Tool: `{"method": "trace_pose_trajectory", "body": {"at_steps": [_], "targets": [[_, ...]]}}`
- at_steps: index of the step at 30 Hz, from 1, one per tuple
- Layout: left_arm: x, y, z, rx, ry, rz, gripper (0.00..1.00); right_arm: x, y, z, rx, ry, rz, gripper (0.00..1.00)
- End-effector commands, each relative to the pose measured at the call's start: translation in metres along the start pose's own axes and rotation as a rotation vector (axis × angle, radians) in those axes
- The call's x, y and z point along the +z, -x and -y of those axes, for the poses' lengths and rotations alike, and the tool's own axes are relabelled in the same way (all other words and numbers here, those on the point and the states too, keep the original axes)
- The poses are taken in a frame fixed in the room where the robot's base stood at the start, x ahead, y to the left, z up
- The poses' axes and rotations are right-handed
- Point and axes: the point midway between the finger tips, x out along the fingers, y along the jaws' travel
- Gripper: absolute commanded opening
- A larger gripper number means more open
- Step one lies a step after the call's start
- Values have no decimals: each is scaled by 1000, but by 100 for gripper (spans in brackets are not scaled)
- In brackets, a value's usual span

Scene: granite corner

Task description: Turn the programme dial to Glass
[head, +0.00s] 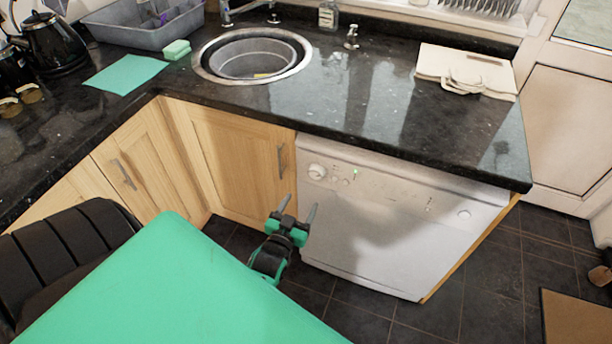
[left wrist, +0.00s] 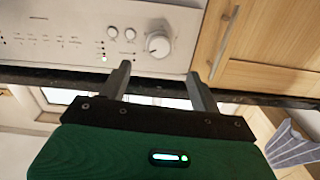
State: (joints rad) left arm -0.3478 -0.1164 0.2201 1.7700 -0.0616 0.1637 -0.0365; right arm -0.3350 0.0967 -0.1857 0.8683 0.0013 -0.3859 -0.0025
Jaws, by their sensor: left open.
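The white dishwasher (head: 390,225) stands under the granite counter. Its programme dial (head: 317,172) is a round white knob at the upper left of the front panel. In the left wrist view the dial (left wrist: 158,45) shows near the top, beyond the space between my fingers. Its lettering is too small to read. My left gripper (head: 297,210) is in front of the dishwasher's left side, lower in the picture than the dial. In the left wrist view the left gripper (left wrist: 160,85) has its two fingers apart with nothing between them. It appears apart from the dial. My right gripper is not visible.
Wooden cupboards (head: 235,150) with metal handles adjoin the dishwasher on the left. The dark counter (head: 400,120) overhangs the panel. A sink (head: 205,72), a green cloth (head: 125,74) and a pale folded item (head: 466,68) are on top. Dark tiled floor (head: 480,265) is open at right.

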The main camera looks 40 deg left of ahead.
Motion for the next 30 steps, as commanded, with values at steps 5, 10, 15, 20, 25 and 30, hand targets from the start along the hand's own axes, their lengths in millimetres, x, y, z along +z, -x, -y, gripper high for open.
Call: {"method": "trace_pose_trajectory", "body": {"at_steps": [5, 10, 15, 20, 25, 30], "targets": [[1, 25, 0, 0, 0, 1, 64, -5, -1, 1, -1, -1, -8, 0], [0, 35, 0, 0, 1, 1, 64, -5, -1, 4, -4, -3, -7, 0], [0, 37, 0, 0, 1, 0, 64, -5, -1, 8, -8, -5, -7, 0], [0, 37, 0, 0, 1, 0, 64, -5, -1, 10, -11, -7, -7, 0], [0, 37, 0, 0, 0, 0, 64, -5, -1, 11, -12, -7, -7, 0], [5, 37, -2, 6, 1, 13, 64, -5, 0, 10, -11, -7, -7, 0]]}}
